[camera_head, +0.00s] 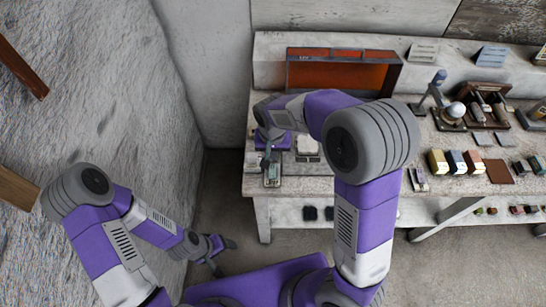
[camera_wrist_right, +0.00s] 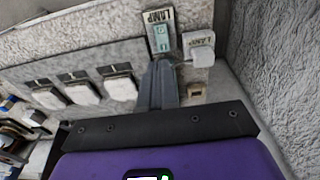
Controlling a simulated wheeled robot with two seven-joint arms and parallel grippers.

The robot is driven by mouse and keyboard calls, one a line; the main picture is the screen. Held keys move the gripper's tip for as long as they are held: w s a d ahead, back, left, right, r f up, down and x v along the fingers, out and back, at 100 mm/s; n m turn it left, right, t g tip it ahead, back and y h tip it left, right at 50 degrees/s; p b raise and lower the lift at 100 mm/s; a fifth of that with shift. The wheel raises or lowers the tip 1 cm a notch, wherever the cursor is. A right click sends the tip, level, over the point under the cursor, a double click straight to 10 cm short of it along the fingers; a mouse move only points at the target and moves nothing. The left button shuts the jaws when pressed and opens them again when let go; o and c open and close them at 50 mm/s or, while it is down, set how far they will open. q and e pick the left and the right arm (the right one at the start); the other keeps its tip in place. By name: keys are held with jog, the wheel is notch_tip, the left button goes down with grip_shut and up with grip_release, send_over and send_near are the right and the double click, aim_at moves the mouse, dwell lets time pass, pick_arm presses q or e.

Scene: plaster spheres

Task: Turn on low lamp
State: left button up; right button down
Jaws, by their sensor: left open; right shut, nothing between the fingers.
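My right gripper (camera_head: 266,162) reaches down at the left end of the bench, shut and empty. In the right wrist view its closed grey fingers (camera_wrist_right: 162,72) point at a small plate marked LAMP (camera_wrist_right: 160,32) with a greenish face; I cannot tell whether they touch it. In the head view a small greenish device (camera_head: 272,180) lies under the right gripper at the bench's front edge. My left gripper (camera_head: 224,257) is open and empty, low, left of the bench. No lit lamp is evident.
The bench (camera_head: 330,185) carries an orange-fronted case (camera_head: 340,72), small coloured boxes (camera_head: 456,162) and a small blue-headed stand (camera_head: 436,85). Several white blocks (camera_wrist_right: 120,88) stand left of the fingers. A rough wall (camera_head: 100,80) rises at the left. Floor is clear before the bench.

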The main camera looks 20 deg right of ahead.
aim_at(272, 166)
jog(key=r, duration=0.2)
jog(key=shift+s+r, duration=0.25)
jog(key=shift+r, duration=0.05)
jog(key=shift+w+a+f, duration=0.1)
jog(key=shift+f, duration=0.05)
jog(key=shift+w+r+t+b, duration=0.2)
jog(key=shift+w+t+b, duration=0.25)
jog(key=shift+w, duration=0.15)
dwell(0.3)
jog(key=f+b, duration=0.1)
jog(key=f, duration=0.3)
jog(key=w+f+b, duration=0.1)
jog(key=f, duration=0.4)
jog(key=w+d+f+b, duration=0.1)
jog(key=f, duration=0.3)
jog(key=shift+w+f+b, duration=0.15)
jog(key=shift+f+b, duration=0.15)
jog(key=shift+f, duration=0.1)
